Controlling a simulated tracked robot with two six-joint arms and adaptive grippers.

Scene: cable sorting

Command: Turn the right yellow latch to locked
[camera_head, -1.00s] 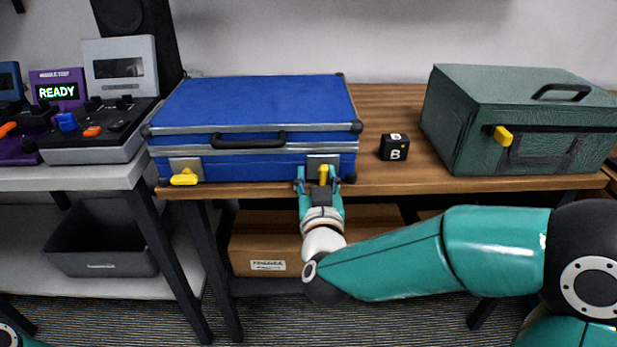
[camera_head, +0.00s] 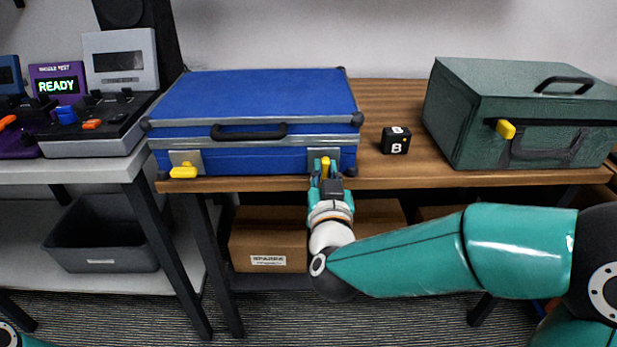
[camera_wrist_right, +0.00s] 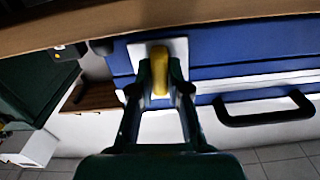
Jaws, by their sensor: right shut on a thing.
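The blue case (camera_head: 255,98) stands shut on the wooden table. Its right yellow latch (camera_head: 325,165) is on a grey plate at the case's front right and points up and down. The left yellow latch (camera_head: 184,171) lies sideways on its own plate. My right gripper (camera_head: 326,172) is at the right latch, its fingers shut on it. In the right wrist view the right yellow latch (camera_wrist_right: 159,72) sits between the two fingers of my right gripper (camera_wrist_right: 160,80), in front of the pale plate (camera_wrist_right: 178,48). My left gripper is not in view.
A black cube (camera_head: 396,141) marked B stands right of the case. A green case (camera_head: 470,120) with a yellow latch (camera_head: 506,129) stands further right. Consoles (camera_head: 95,142) are on the white table at left. A cardboard box (camera_head: 268,245) is under the wooden table.

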